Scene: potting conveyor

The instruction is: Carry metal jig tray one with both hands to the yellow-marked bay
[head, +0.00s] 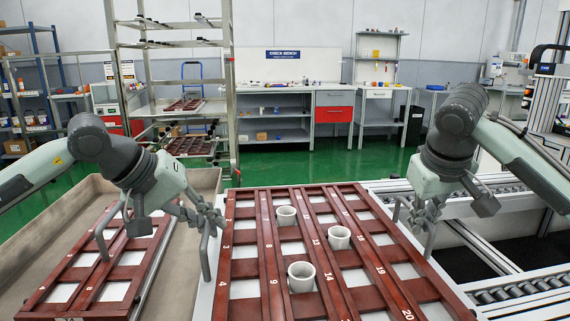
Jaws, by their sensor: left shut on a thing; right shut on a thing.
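A reddish-brown jig tray (262,235) with numbered slots in a pale metal frame lies between my two grippers in the head view. Three white cups stand in it: one at the back (286,217), one at the right (339,237) and one at the front (301,277). My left gripper (211,221) is shut on the grey handle (206,242) at the tray's left edge. My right gripper (425,217) is shut on the handle at its right edge (432,239). The tray looks about level; I cannot tell whether it is lifted. No yellow marking shows.
Another brown slotted tray (97,262) lies in a beige-walled bin at the left. A roller conveyor (512,291) runs along the right. A metal rack (231,100) stands behind. Green floor (350,163) is clear before the grey bench with a red drawer (333,114).

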